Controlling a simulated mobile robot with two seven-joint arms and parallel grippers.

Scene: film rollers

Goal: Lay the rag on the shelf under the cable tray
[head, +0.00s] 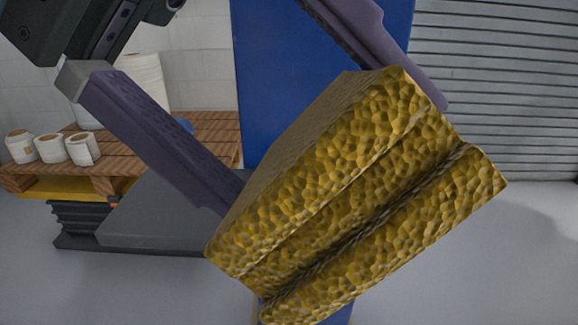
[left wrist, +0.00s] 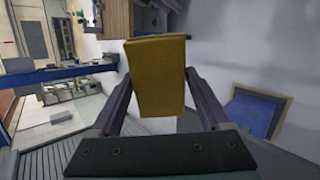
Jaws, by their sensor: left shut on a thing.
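The rag (head: 360,190) is a thick, folded, mustard-yellow cloth with a bumpy texture. It is large and tilted in the head view, held up off the floor. My left gripper (head: 330,150) has its two purple-grey fingers on opposite sides of the rag, shut on it. In the left wrist view the rag (left wrist: 157,76) sits between the fingertips of the left gripper (left wrist: 157,95). My right gripper is in neither view. I cannot make out the cable tray or the shelf under it for certain in either view.
A wooden pallet (head: 205,128) with several white rolls (head: 52,148) stands at the left, beside a dark grey low platform (head: 160,225). A blue panel (head: 270,90) rises behind the rag. A grey roller shutter (head: 500,90) is at the right, with open floor (head: 520,260) before it.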

